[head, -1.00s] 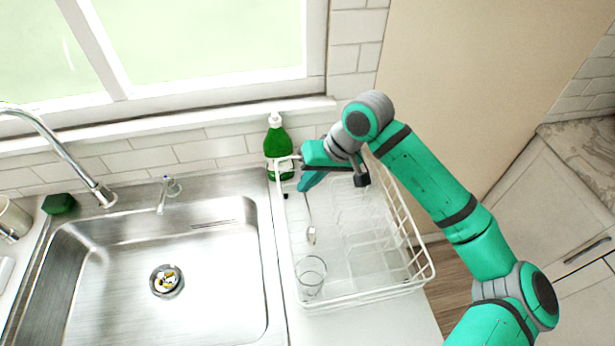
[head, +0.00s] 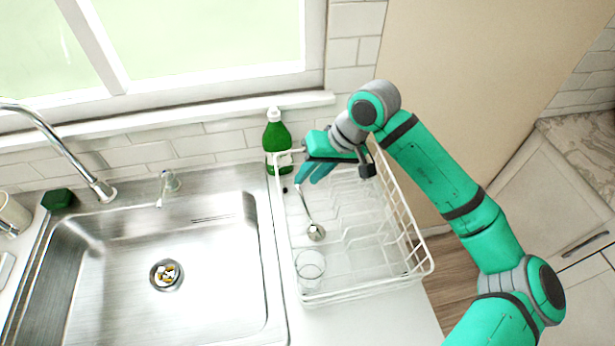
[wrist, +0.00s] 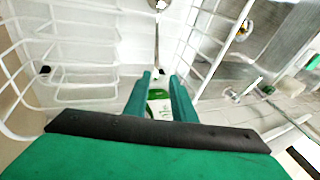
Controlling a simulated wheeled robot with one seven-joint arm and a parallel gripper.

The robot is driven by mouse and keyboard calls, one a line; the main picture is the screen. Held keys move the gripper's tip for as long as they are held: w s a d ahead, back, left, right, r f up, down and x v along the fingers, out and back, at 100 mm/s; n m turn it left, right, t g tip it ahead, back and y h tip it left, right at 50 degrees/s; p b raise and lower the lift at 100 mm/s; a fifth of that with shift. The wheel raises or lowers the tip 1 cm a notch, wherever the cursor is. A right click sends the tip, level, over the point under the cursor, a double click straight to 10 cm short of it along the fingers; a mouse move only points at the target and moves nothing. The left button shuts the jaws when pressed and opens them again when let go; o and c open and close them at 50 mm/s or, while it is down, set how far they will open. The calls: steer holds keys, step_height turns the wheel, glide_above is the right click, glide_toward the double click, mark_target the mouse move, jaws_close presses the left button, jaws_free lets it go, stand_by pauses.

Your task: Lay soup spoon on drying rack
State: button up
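The soup spoon (head: 308,214) is in the left part of the white wire drying rack (head: 365,292). Its bowl points toward the rack's front and its handle toward the back. My gripper (head: 305,177) is over the rack's back left corner, at the handle end. In the wrist view, my gripper's fingers (wrist: 160,75) are apart, with the spoon's handle (wrist: 157,45) running away from the gap between the tips. I cannot tell whether a finger touches the handle.
A clear glass (head: 310,268) stands in the rack's front left corner. A green soap bottle (head: 277,140) stands behind the rack by the wall. The steel sink (head: 225,290) with a faucet (head: 60,150) is on the left. The rack's middle and right are free.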

steer(key=v, duration=0.9)
stand_by(0.7)
